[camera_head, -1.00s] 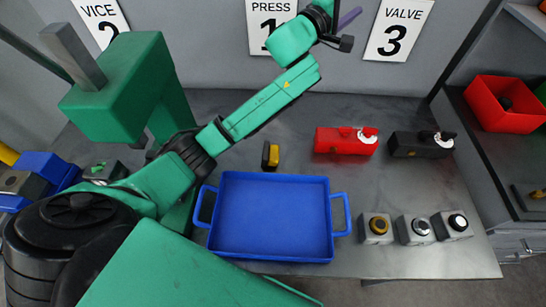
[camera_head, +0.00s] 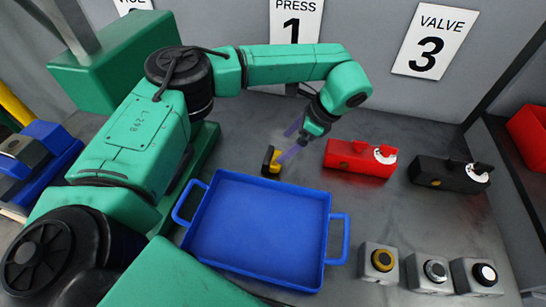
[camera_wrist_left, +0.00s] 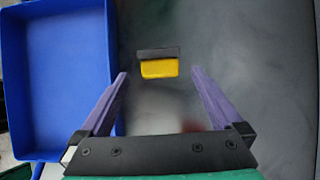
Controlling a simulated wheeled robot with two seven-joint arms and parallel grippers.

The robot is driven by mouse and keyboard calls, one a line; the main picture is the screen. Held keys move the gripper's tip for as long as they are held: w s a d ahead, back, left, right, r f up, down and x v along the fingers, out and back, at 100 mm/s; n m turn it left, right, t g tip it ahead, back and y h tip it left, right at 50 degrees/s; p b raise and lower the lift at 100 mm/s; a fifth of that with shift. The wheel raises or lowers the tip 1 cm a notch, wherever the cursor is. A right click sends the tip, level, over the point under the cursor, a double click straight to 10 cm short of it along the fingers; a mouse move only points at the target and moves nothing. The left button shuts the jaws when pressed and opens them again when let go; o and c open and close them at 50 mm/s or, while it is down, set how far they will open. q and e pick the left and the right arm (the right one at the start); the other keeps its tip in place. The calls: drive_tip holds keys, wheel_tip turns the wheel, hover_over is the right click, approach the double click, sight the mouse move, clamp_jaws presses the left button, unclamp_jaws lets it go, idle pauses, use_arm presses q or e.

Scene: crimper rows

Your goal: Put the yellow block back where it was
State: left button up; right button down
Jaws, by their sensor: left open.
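The yellow block (camera_head: 274,165), yellow with a dark part, stands on the grey table just behind the blue tray. My left gripper (camera_head: 287,149) is at the block in the head view, its purple fingers pointing down toward it. In the left wrist view the yellow block (camera_wrist_left: 159,68) lies ahead of and between the two spread fingertips (camera_wrist_left: 159,73), with space on both sides. The left gripper is open and empty. My right gripper is not in view.
The blue tray (camera_head: 327,236) lies in front of the block, close to it. A red box (camera_head: 358,160) and a black box (camera_head: 446,173) stand to the right. Button boxes (camera_head: 379,262) sit at the front right. A green machine (camera_head: 90,62) stands at the left.

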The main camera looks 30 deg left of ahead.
sight(273, 157)
use_arm(q)
drive_tip(key=p+x, duration=0.3)
drive_tip(key=x, duration=0.5)
drive_tip(key=shift+s+d+p, duration=0.1)
drive_tip(key=shift+s+p, duration=0.05)
drive_tip(key=shift+p, duration=0.2)
drive_tip(key=shift+f, duration=0.2)
drive_tip(key=c, duration=1.3)
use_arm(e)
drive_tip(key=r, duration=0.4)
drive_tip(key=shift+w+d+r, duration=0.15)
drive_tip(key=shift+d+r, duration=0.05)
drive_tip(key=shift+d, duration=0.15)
use_arm(q)
drive_tip(key=shift+r, duration=0.1)
